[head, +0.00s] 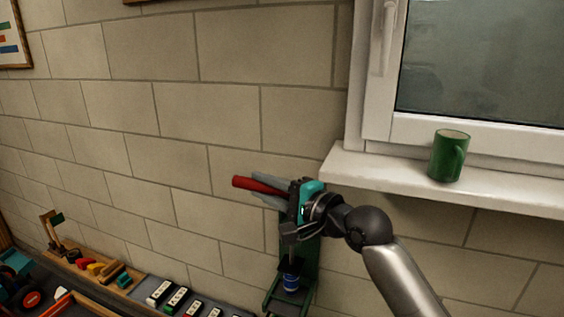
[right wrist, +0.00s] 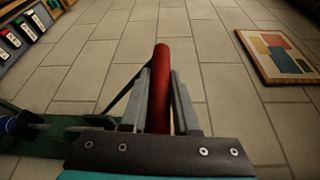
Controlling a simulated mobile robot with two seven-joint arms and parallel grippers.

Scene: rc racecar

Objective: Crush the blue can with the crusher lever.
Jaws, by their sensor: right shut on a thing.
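The green can crusher (head: 308,262) is fixed against the brick wall. The blue can (head: 291,283) stands upright low in its frame, and a dark part of the crusher is just above it. The red lever grip (head: 243,182) sticks out to the left, high above the can. My right gripper (head: 268,188) is shut on the red lever; in the right wrist view the red grip (right wrist: 162,80) lies between its two grey fingers (right wrist: 160,95). The blue can (right wrist: 8,124) shows partly at the left edge there, beside the green crusher (right wrist: 60,142). My left gripper is not in view.
A green mug (head: 447,158) stands on the white window sill (head: 400,180), right of my arm. Several black-and-white units (head: 175,300) line the bench at lower left, with coloured blocks (head: 97,267) beyond. A framed picture (right wrist: 280,57) hangs on the wall.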

